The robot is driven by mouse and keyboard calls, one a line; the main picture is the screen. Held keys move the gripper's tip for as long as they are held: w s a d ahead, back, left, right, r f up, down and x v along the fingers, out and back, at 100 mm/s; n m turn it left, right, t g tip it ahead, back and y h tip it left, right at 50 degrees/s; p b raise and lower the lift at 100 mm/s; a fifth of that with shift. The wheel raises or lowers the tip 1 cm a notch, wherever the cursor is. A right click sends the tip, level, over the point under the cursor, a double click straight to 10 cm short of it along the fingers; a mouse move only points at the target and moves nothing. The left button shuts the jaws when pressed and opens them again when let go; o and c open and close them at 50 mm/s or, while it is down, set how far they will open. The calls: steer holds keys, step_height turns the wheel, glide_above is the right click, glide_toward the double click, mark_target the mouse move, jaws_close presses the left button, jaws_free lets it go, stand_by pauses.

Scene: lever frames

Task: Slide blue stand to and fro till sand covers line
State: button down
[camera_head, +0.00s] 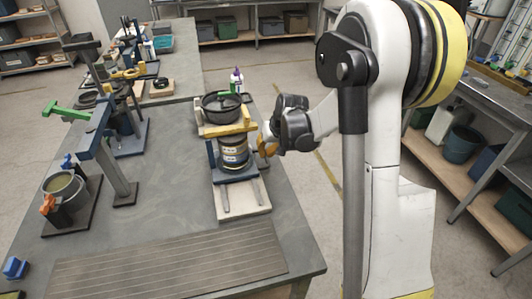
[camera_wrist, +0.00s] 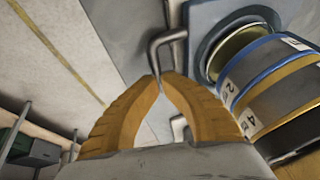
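The blue stand (camera_head: 216,177) sits on two rails over a pale base board (camera_head: 243,211) near the table's right edge. It carries a dark round container (camera_head: 235,151) with yellow and blue bands and labels. A black pan-like vessel (camera_head: 221,108) is above it, by a yellow crossbar. The blue stand (camera_wrist: 200,25) and banded container (camera_wrist: 262,85) fill the right of the wrist view. My gripper (camera_head: 267,147) is at the stand's right side. Its orange fingers (camera_wrist: 160,80) are closed around a grey bent handle (camera_wrist: 153,52) on the stand. Sand and line cannot be made out.
A blue-grey frame (camera_head: 110,160) and a bowl of pale material (camera_head: 63,188) stand to the left. A ribbed mat (camera_head: 170,265) lies at the front. A purple-white bottle (camera_head: 238,80) stands behind. Bare table lies left of the base board.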

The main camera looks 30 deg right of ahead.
steer(key=s, duration=0.2)
steer(key=s+a, duration=0.1)
steer(key=s, duration=0.5)
steer(key=shift+a, duration=0.35)
steer(key=shift+s+f, duration=0.15)
steer(key=shift+s, duration=0.05)
steer(key=c, duration=1.5)
jaws_free()
steer(key=shift+r, duration=0.3)
steer(key=v, duration=1.1)
steer(key=shift+s+r, duration=0.15)
steer(key=shift+r, duration=0.05)
